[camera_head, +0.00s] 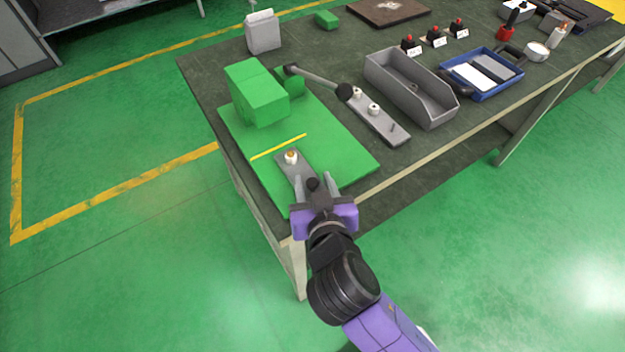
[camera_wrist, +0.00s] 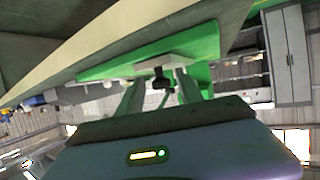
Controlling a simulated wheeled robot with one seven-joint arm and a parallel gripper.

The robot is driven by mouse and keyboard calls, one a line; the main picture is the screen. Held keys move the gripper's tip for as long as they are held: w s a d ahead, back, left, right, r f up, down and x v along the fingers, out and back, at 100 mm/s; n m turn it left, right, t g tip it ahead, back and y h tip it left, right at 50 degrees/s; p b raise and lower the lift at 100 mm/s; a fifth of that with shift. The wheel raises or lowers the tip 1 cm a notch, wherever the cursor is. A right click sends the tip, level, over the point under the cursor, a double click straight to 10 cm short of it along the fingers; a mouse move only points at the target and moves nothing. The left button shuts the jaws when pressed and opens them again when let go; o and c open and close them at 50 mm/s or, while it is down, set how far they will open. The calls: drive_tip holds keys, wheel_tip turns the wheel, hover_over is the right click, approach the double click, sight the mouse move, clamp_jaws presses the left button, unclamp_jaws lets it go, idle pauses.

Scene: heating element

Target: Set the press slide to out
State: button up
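The press is a green base plate (camera_head: 345,160) with a green block (camera_head: 257,92) and a lever ending in a black ball (camera_head: 344,91). The grey press slide (camera_head: 283,167) lies on the near part of the plate, on the near side of a yellow line, and carries a small white and brass-coloured part (camera_head: 291,156). A black knob (camera_head: 312,184) stands at its near end and also shows in the wrist view (camera_wrist: 162,80). My gripper (camera_head: 314,181) is at the knob, one finger on each side. In the wrist view (camera_wrist: 160,88) gaps show between fingers and knob.
A grey strip with white parts (camera_head: 383,124), a grey bin (camera_head: 400,92) and a blue tray (camera_head: 452,86) are right of the press on the dark table. Red-topped buttons (camera_head: 436,36) stand behind. The table's front edge is below my gripper.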

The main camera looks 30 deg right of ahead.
drive_tip(key=v, duration=0.7)
drive_tip(key=shift+s+b, duration=0.35)
drive_tip(key=shift+b, duration=0.05)
drive_tip(key=shift+a+r, duration=0.1)
drive_tip(key=shift+r, duration=0.05)
drive_tip(key=s+a+r+n+t+y, duration=0.2)
drive_tip(key=a+n+t+y, duration=0.2)
drive_tip(key=a+n+y, duration=0.25)
drive_tip(key=s+d+f, duration=0.1)
drive_tip(key=s+d, duration=0.2)
drive_tip(key=s, duration=0.3)
drive_tip(key=s+d+f+m+g+h, duration=0.1)
drive_tip(key=s+d, duration=0.2)
drive_tip(key=s, duration=0.3)
drive_tip(key=s+d+m, duration=0.1)
drive_tip(key=s+d, duration=0.1)
drive_tip(key=s, duration=0.5)
drive_tip(key=shift+d+f+g, duration=0.3)
drive_tip(key=shift+d+f, duration=0.1)
